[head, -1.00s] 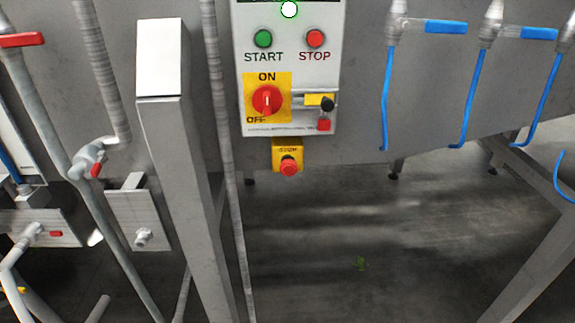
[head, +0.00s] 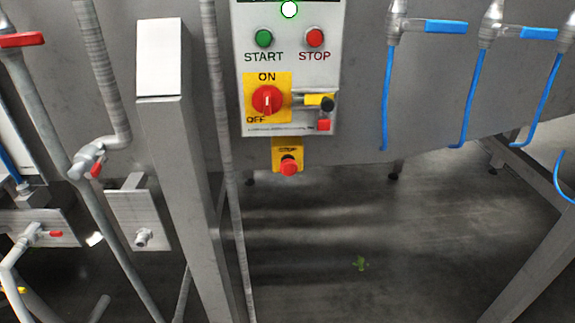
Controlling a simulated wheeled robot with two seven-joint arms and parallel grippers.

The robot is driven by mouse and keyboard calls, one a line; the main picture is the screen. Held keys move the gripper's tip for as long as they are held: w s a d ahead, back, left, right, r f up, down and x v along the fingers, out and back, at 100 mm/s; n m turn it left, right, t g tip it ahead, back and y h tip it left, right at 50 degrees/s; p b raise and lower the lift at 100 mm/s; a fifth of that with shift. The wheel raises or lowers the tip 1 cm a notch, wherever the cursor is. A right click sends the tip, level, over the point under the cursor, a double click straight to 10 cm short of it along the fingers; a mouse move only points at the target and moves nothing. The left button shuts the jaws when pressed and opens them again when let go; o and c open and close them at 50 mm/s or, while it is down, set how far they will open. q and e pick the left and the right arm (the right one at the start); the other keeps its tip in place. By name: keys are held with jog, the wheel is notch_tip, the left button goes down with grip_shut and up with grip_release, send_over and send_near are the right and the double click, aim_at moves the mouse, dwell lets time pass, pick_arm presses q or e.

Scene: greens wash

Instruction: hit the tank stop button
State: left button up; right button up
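A pale control panel (head: 287,62) is mounted on the grey tank wall at the upper middle of the head view. On it, a red round button (head: 315,38) sits above the word STOP. A green button (head: 264,38) sits to its left above the word START. Below is a red rotary switch (head: 267,101) on a yellow plate marked ON and OFF. Under the panel, a red mushroom button (head: 289,167) sits on a small yellow box (head: 288,145); the lettering on that box is too blurred to read. Neither of my grippers shows in the head view.
A grey metal post (head: 185,190) stands left of the panel, with pipes and red-handled valves (head: 22,40) further left. Blue-handled taps (head: 445,27) with blue hoses hang at the right.

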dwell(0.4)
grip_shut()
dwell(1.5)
